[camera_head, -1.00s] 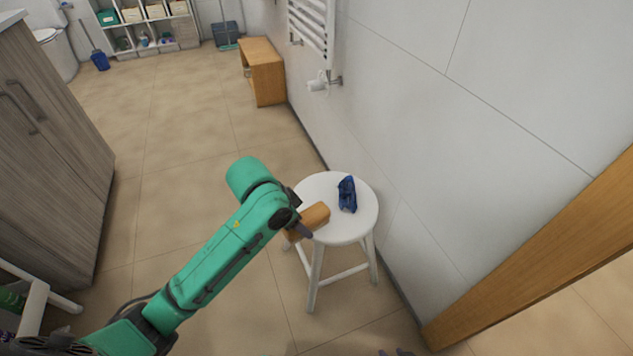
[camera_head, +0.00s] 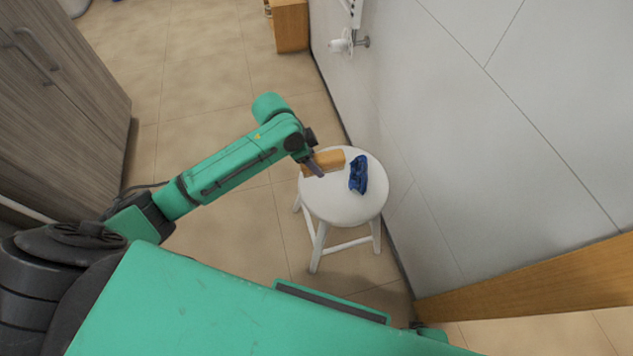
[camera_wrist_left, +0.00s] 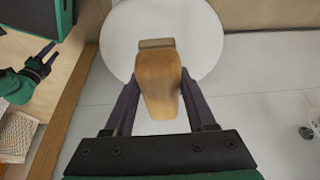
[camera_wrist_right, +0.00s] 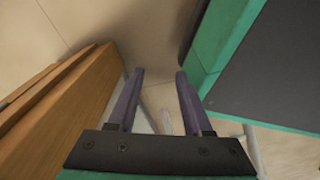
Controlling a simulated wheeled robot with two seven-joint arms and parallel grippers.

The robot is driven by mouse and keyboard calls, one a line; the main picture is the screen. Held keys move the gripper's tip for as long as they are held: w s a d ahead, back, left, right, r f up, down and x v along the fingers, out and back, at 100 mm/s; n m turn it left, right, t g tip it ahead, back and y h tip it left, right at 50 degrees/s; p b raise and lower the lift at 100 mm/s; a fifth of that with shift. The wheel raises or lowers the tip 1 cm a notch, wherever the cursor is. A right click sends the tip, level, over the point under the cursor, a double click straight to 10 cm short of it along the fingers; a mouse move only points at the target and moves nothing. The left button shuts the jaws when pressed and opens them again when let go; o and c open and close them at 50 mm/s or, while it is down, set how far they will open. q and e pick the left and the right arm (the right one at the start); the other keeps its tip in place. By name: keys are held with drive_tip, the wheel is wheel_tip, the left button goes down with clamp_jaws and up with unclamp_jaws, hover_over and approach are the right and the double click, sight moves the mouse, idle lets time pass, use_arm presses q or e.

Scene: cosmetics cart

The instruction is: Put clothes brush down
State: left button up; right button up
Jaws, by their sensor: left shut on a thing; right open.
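The clothes brush (camera_head: 329,158), with a tan wooden body, is held in my left gripper (camera_head: 316,165) over the far-left part of a round white stool (camera_head: 342,208). In the left wrist view the brush (camera_wrist_left: 158,80) lies lengthwise between the two fingers, its far end over the stool seat (camera_wrist_left: 205,50). I cannot tell whether it touches the seat. My right gripper (camera_wrist_right: 160,73) is open and empty, away from the stool; a part of the right arm shows low in the head view.
A crumpled dark blue item (camera_head: 358,174) lies on the stool, right of the brush. A white wall (camera_head: 480,130) stands close behind the stool. A wooden edge (camera_head: 530,275) is at lower right and grey cabinets (camera_head: 60,100) at left. The seat's near part is bare.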

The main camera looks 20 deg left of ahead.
use_arm(q)
wheel_tip(320, 180, down, 10)
drive_tip(key=shift+r+b, duration=0.1)
drive_tip(key=shift+b, duration=1.05)
drive_tip(key=shift+w+f, duration=0.1)
drive_tip(key=shift+f, duration=0.25)
drive_tip(key=shift+r, duration=0.1)
use_arm(e)
drive_tip(key=w+a+r, duration=0.1)
drive_tip(key=w+r, duration=0.1)
drive_tip(key=w, duration=0.3)
drive_tip(key=shift+w+r, duration=0.2)
drive_tip(key=shift+r, duration=0.05)
drive_tip(key=shift+a, duration=0.1)
use_arm(q)
drive_tip(key=o, duration=1.3)
